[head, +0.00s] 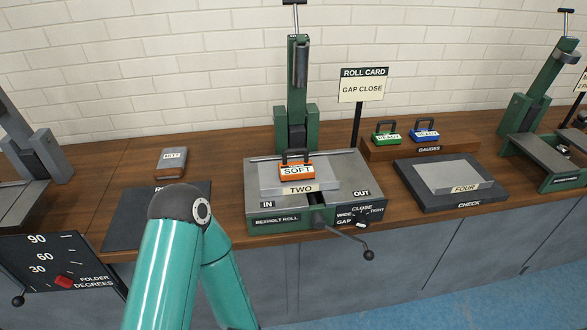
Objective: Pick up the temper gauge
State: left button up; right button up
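No thing here carries the words "temper gauge", so I cannot tell for sure which one it is. Three small blocks with dark handles are in the head view. An orange block (297,170) marked SOFT sits on the grey plate (270,178) marked TWO, on the roll machine. A green block (386,138) and a blue block (424,134) stand on the wooden rack (399,150) marked GAUGES; their labels are too small to read surely. A bent teal arm of mine rises at the lower left of centre. Neither gripper is in view.
The green roll machine (255,220) has a crank at its front right. A ROLL CARD sign (362,88) reads GAP CLOSE. A plate (452,174) marked FOUR lies on the dark CHECK pad (425,197). A grey block (172,161) stands at the left. Other machines stand at both sides.

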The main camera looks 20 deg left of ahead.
aim_at(299, 170)
jog(key=u, duration=0.15)
jog(key=i, duration=0.2)
jog(key=u, duration=2.7)
jog(key=k, duration=1.8)
jog(key=z, duration=0.8)
jog(key=i, duration=1)
